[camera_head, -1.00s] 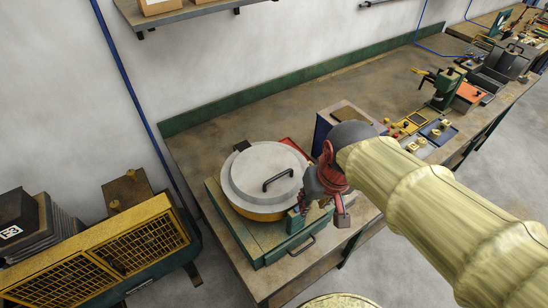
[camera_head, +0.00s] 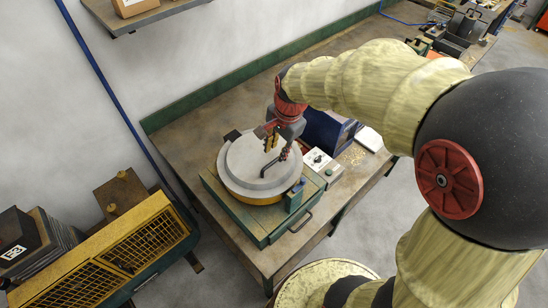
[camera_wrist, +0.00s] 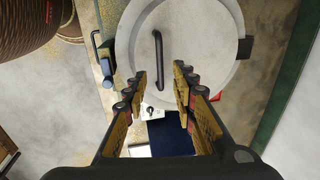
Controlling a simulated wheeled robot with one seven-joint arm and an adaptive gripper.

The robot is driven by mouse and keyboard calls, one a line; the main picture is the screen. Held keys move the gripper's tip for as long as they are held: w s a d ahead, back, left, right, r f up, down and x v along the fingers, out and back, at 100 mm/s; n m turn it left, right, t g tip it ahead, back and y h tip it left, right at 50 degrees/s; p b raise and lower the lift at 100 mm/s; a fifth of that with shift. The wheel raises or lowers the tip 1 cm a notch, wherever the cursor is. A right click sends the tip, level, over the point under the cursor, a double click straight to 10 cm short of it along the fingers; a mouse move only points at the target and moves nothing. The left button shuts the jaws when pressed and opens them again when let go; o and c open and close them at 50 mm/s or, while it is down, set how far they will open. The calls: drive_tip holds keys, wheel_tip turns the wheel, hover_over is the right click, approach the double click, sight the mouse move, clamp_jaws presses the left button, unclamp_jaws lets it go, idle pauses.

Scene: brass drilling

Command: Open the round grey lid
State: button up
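The round grey lid (camera_head: 241,166) lies flat and closed on a yellow round body (camera_head: 259,200) set in a green base (camera_head: 222,199). A black bar handle (camera_head: 268,180) stands on the lid. The lid (camera_wrist: 200,35) fills the upper middle of the wrist view, with its handle (camera_wrist: 159,60) running lengthwise there. My gripper (camera_head: 272,146) is above the lid by the handle in the head view. In the wrist view my gripper (camera_wrist: 160,82) has its fingers spread, one on each side of the handle's near end. They do not touch it.
A small white control box (camera_head: 323,167) and a blue box (camera_head: 325,128) stand right of the machine. A yellow grated unit (camera_head: 103,262) is on the floor at left. A shelf (camera_head: 145,22) hangs on the wall above. The bench left of the machine is clear.

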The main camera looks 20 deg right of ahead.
sight(274, 161)
drive_tip(key=f, duration=0.3)
drive_tip(key=w+f, duration=0.1)
drive_tip(key=f, duration=0.1)
drive_tip(key=shift+a+f, duration=0.2)
drive_tip(key=shift+f, duration=0.1)
drive_tip(key=shift+c, duration=1.4)
drive_tip(key=c, duration=0.4)
clamp_jaws()
